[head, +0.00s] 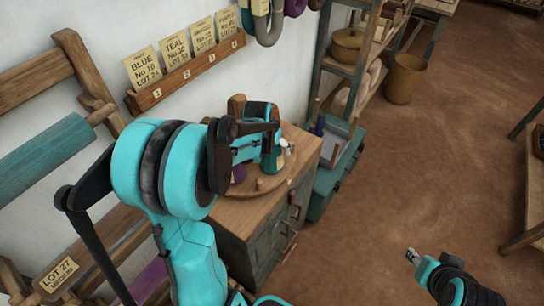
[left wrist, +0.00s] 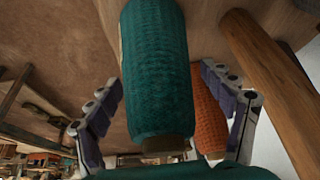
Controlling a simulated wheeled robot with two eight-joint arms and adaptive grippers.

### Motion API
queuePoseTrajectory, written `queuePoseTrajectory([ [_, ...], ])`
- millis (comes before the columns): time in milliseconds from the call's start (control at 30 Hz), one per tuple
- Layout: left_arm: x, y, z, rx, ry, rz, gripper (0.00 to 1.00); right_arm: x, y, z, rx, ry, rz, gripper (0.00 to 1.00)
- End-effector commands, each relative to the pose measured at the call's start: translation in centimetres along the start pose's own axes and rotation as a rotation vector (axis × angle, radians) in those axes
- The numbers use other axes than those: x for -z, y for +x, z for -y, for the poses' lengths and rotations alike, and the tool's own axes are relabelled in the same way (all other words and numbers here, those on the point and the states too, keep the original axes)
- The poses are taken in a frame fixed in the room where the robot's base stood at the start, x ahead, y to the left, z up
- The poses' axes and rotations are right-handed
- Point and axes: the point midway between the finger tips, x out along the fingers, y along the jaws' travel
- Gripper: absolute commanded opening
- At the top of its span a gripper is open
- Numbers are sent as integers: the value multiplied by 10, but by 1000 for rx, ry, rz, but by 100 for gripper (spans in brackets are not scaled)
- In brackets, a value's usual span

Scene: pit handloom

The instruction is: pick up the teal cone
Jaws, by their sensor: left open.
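The teal cone (head: 268,158) stands on a round wooden stand (head: 262,187) on top of the cabinet, partly hidden by my left gripper (head: 279,142). In the left wrist view the teal cone (left wrist: 157,70) fills the middle, between the two spread fingers of my left gripper (left wrist: 161,84). The fingers are open, one on each side of it; I cannot tell whether either touches it. An orange cone (left wrist: 208,112) is close beside it, by the right-hand finger. My right gripper (head: 413,256) is low at the right, away from the stand; its jaws are too small to read.
A purple cone (head: 238,173) is also on the stand, mostly hidden by my arm. A wooden post (left wrist: 268,85) rises beside the orange cone. A card rack (head: 186,74) hangs on the wall. A teal box (head: 333,165) stands right of the cabinet (head: 262,235). The floor at right is open.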

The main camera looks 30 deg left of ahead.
Motion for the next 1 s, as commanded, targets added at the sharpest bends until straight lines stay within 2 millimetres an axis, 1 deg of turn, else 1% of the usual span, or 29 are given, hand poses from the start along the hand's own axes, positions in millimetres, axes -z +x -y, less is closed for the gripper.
queuePoseTrajectory([
  [33,0,6,0,0,0,0,81,-1,2,0,0,0,0,40],
  [100,0,9,0,0,0,0,81,-2,2,0,0,0,0,40],
  [300,0,9,0,0,0,0,81,-1,2,0,0,0,0,40],
  [333,0,9,0,0,0,0,79,-1,2,0,0,0,0,40],
  [367,0,9,0,0,0,0,71,-1,2,0,0,0,0,40],
  [400,0,9,0,0,0,0,60,-1,2,0,0,0,0,40],
  [467,0,9,0,0,0,0,44,-1,2,0,0,0,0,40],
  [500,0,9,0,0,0,0,34,-1,2,0,0,0,0,40],
  [533,0,9,0,0,0,0,26,-1,2,0,0,0,0,40],
  [567,0,9,0,0,0,0,21,-1,2,0,0,0,0,40],
  [867,0,8,0,0,0,1,20,-1,1,0,0,0,0,40],
  [1000,4,1,0,0,0,0,20,1,-1,0,0,0,0,40],
])
